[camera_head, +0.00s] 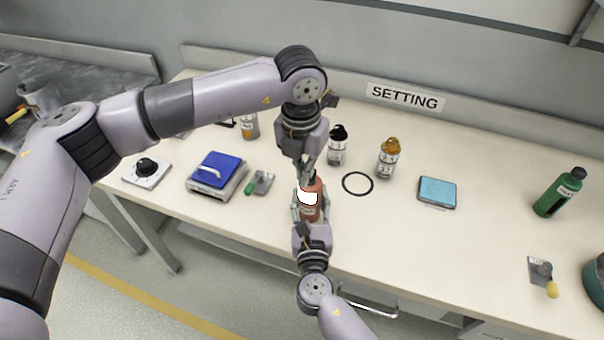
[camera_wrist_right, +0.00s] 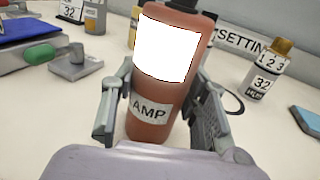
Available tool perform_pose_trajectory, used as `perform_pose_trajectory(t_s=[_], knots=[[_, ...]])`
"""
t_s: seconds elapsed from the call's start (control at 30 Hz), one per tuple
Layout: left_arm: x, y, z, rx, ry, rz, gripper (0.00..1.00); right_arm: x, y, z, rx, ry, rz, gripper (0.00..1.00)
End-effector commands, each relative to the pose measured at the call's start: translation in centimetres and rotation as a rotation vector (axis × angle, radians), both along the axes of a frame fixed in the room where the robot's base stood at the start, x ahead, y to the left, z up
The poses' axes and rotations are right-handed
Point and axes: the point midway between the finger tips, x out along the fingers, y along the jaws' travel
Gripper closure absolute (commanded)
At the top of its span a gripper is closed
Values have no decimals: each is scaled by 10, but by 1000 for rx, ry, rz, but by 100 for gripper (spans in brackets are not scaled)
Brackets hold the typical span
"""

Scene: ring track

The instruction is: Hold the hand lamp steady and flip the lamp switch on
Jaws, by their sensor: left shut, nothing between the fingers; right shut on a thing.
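The hand lamp (camera_head: 309,207) is a red-brown cylinder with a bright white panel and a dark top. It stands upright near the table's front edge. In the right wrist view the lamp (camera_wrist_right: 152,110) shows a label reading "AMP", its first letter hidden. My right gripper (camera_head: 309,213) comes from the front and is shut on the lamp, one finger on each side. My left gripper (camera_head: 307,176) points down at the lamp's top, shut and empty. Its tips are at or just above the top; I cannot tell if they touch. A switch on the lamp cannot be made out.
A black ring (camera_head: 357,183) lies right of the lamp. Two labelled bottles, black-capped (camera_head: 338,147) and orange-capped (camera_head: 388,158), stand behind. A green-handled device (camera_head: 260,183) and a blue-lidded box (camera_head: 215,176) are left. A light-blue box (camera_head: 437,192) lies right, with clear table around it.

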Motion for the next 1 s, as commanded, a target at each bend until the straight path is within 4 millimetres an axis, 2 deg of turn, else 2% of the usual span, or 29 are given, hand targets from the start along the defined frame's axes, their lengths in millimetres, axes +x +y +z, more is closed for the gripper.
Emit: perform_pose_trajectory(t_s=[0.27, 0.6, 1.0], knots=[[0, 0, 1, 0, 0, 0, 100, 0, 0, -1, 0, 1, 0, 93], [0, 0, 15, -1, 0, 0, 100, 0, 0, -1, 0, 1, 0, 93], [-3, 1, 17, -1, 0, -1, 100, 0, 0, -1, 0, 1, 0, 93]])
